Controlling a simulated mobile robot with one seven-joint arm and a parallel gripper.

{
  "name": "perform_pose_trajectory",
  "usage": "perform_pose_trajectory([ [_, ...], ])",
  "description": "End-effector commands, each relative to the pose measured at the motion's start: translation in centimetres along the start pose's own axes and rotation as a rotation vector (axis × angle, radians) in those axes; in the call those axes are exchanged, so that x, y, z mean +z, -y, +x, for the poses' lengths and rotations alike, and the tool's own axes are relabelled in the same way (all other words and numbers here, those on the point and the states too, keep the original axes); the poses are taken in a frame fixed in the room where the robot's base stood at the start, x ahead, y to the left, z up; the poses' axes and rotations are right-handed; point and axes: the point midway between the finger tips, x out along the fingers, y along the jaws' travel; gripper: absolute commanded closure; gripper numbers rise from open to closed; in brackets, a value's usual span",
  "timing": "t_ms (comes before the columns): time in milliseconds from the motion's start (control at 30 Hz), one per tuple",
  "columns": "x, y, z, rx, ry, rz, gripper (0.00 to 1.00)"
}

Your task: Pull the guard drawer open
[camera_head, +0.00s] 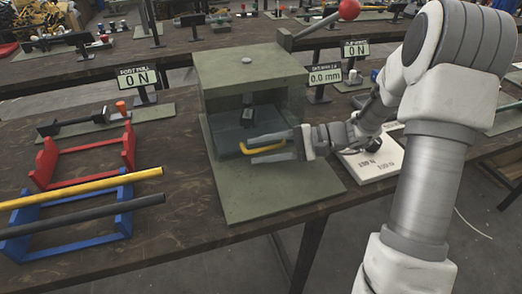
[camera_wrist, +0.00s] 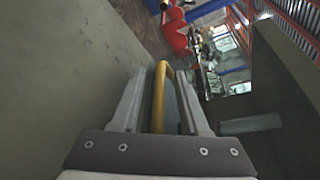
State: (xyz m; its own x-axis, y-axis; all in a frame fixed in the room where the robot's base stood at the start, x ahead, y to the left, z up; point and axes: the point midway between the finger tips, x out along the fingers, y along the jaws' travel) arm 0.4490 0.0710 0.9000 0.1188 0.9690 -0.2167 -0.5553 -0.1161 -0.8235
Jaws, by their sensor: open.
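The rivet press (camera_head: 250,75) is a grey-green box on a flat base plate on the dark table. Its guard drawer (camera_head: 240,138) is a translucent front low in the box, with a yellow handle (camera_head: 262,145) on it. My gripper (camera_head: 266,147) is open at the handle, with one finger above it and one below it in the head view. In the wrist view the yellow handle (camera_wrist: 160,92) stands between my two fingers (camera_wrist: 158,100), with a gap on at least the right side. A dark part inside the press shows behind the guard.
A red rack (camera_head: 85,157) and a blue rack holding a yellow bar (camera_head: 80,188) and a dark bar stand to the left. A white board (camera_head: 372,165) lies right of the press under my arm. Small displays (camera_head: 325,77) stand behind. Bare table lies between racks and press.

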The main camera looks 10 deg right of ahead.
Motion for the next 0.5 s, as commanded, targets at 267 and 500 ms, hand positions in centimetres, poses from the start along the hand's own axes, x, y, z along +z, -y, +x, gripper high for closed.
perform_pose_trajectory([
  [267,0.01,0.02,0.18,0.0,0.0,0.0,0.55],
  [500,-0.01,0.01,0.16,0.0,0.0,0.0,0.97],
])
